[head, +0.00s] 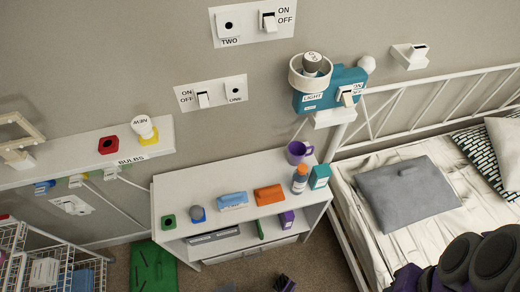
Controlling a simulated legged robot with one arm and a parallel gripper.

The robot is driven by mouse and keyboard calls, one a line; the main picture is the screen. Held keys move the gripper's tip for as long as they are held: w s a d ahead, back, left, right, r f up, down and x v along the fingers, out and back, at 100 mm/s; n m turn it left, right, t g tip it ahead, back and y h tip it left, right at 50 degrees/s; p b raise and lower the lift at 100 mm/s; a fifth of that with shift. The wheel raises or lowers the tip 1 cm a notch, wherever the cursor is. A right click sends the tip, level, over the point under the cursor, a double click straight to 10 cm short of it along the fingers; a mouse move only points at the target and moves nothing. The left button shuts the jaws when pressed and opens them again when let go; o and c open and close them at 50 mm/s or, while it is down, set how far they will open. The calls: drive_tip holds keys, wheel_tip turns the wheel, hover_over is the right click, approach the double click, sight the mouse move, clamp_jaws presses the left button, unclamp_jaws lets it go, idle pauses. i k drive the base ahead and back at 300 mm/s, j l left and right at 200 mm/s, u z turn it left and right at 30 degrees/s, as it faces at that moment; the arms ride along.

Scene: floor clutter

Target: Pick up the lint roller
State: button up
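I cannot make out a lint roller for certain in the head view. A white cabinet (167,199) stands against the wall and bears several small items. On its top are a blue item (233,201), an orange item (269,195), a bottle with an orange cap (300,180), a teal box (319,177) and a purple mug (298,151). Dark rounded parts of my own body fill the lower right corner. My gripper's fingers do not show.
A bed with a grey cushion (410,193) and a white metal headboard stands at the right. A wall shelf (70,158) and a wire rack (55,255) are at the left. A green board (152,266) and a small dark object (285,283) are low in front of the cabinet.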

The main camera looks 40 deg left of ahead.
sight(236, 200)
drive_tip(key=u, duration=2.1)
drive_tip(key=z, duration=2.45)
drive_tip(key=u, duration=2.45)
drive_tip(key=i+j+z, duration=0.1)
drive_tip(key=j, duration=0.35)
